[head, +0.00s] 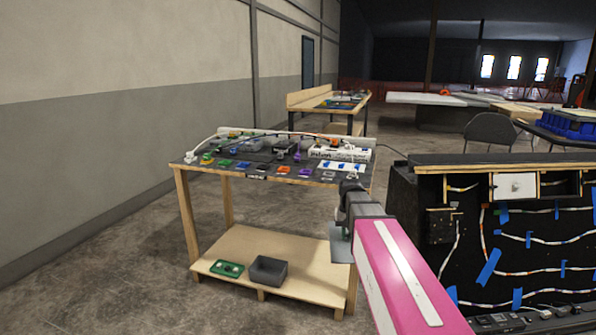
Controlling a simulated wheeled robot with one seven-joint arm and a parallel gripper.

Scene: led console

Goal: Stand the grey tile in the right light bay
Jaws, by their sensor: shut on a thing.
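My gripper (344,226) is at the end of my pink arm, in front of the right end of the wooden table. It is shut on a flat grey tile (341,246), which hangs below the fingers, apart from the console. The black console (425,250) stands to the right, its inside showing wires and blue tape. Under its top edge is an opening with a white panel (515,186). More openings seem to lie on either side of it. I cannot tell for sure which is the right light bay.
The wooden table (200,178) holds several small coloured parts and a white power strip (340,152). Its lower shelf (300,275) carries a green piece (227,268) and a dark grey bin (271,270). A chair (490,132) stands behind the console. Floor is clear at left.

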